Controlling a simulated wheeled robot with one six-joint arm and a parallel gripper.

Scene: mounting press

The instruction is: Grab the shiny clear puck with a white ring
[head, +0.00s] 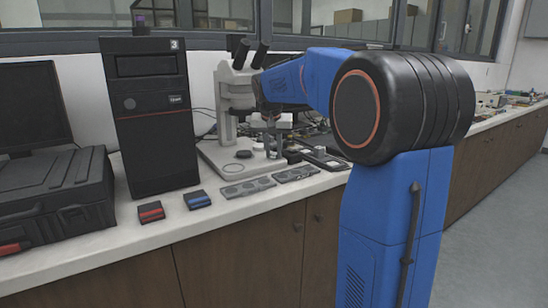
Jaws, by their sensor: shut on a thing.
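My gripper (273,138) points down over the right side of the microscope's base, small and partly lost against the clutter behind it. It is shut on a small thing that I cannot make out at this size. I cannot pick out a shiny clear puck with a white ring anywhere. Two grey trays with round recesses lie near the counter's front edge, a left one (247,188) and a right one (296,173). A dark round disc (243,154) lies on the pale microscope base, left of my gripper.
The white microscope (238,92) stands just left of my gripper. A black tower (150,118), a black case (54,190), a red-topped box (150,212) and a blue-topped box (197,199) are further left. Electronics clutter the counter behind. The counter's front strip is mostly bare.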

